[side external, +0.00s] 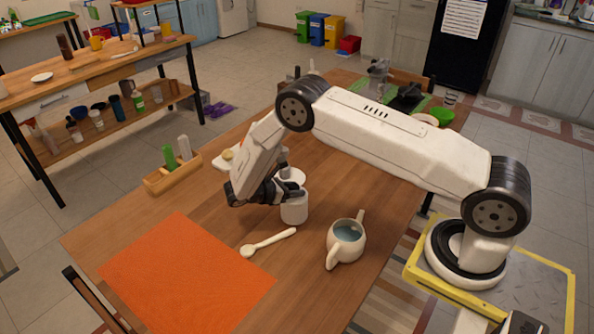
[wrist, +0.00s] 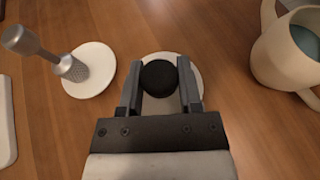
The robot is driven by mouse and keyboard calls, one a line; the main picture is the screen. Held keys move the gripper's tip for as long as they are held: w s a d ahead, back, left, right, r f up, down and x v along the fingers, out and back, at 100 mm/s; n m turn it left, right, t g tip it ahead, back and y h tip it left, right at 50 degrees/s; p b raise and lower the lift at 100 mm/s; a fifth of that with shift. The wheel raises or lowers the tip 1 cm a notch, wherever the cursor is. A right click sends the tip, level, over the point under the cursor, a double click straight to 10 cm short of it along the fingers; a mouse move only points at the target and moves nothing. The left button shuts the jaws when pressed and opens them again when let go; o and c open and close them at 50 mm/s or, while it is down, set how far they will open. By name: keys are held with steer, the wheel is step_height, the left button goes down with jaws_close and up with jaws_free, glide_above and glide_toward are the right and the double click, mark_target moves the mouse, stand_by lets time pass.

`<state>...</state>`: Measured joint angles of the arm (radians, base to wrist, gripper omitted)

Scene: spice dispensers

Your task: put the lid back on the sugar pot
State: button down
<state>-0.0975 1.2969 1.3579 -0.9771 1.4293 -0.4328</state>
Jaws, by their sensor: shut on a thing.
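In the wrist view, my gripper (wrist: 160,82) is shut on the round black knob (wrist: 158,77) of the lid, with a finger on each side. A pale round disc shows beneath the knob; I cannot tell how much is lid and how much is pot. In the side view, the white sugar pot (side external: 294,211) stands upright on the wooden table, and my gripper (side external: 290,192) is right at its top. The fingers hide the lid there, so I cannot tell whether it touches the rim.
A cream mug (side external: 346,240) of bluish liquid stands to the right, a white spoon (side external: 268,242) in front. A white saucer (wrist: 90,70) with a metal-handled utensil (wrist: 45,52) is close by.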

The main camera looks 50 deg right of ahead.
steer(key=shift+c, duration=1)
jaws_free()
steer(key=v, duration=0.7)
steer(key=shift+a, duration=0.35)
steer(key=shift+w+r, duration=0.1)
steer(key=shift+r, duration=0.1)
